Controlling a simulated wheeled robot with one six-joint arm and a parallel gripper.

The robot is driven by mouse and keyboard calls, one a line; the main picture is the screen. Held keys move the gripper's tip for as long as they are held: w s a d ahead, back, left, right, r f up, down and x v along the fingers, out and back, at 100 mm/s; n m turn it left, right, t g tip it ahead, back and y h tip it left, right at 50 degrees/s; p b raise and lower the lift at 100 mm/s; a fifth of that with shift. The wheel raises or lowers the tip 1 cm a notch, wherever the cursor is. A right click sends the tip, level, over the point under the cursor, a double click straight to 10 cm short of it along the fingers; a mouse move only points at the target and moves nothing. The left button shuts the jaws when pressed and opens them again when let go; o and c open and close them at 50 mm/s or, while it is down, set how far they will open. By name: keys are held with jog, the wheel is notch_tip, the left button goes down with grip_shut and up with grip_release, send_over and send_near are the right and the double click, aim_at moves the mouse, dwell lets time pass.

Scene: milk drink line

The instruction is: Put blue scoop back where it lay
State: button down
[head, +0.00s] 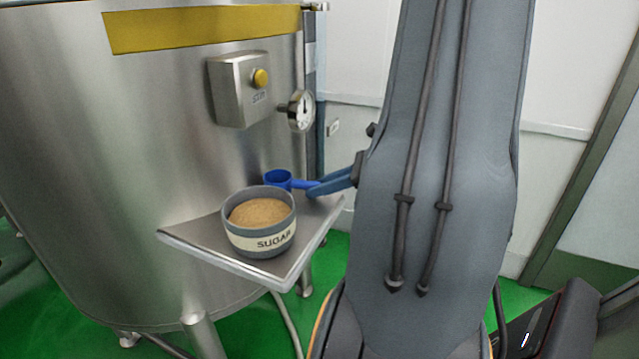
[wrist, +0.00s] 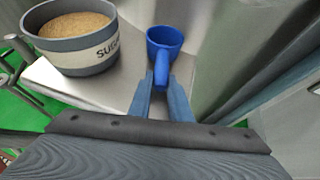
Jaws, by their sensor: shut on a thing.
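The blue scoop (head: 279,180) is at the back of the small metal shelf (head: 215,250), behind and to the right of the sugar bowl. My gripper (head: 333,184) comes in from the right and is shut on the scoop's handle. In the wrist view the scoop's cup (wrist: 165,44) points away from me, opening upward, and its handle runs back between the two blue fingers (wrist: 162,85). The cup is over or on the shelf close to the tank; I cannot tell whether it touches the shelf.
The grey sugar bowl (head: 259,238), full of brown sugar, stands on the shelf left of the scoop. The steel tank (head: 130,160) rises right behind the shelf, with a button box (head: 238,90) and a gauge (head: 300,110). The shelf's front right part is bare.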

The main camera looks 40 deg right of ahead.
jog(key=shift+f, duration=0.1)
jog(key=c, duration=1)
grip_release()
jog(key=shift+r+p, duration=0.65)
jog(key=shift+p+v, duration=3.4)
jog(key=shift+v, duration=1.6)
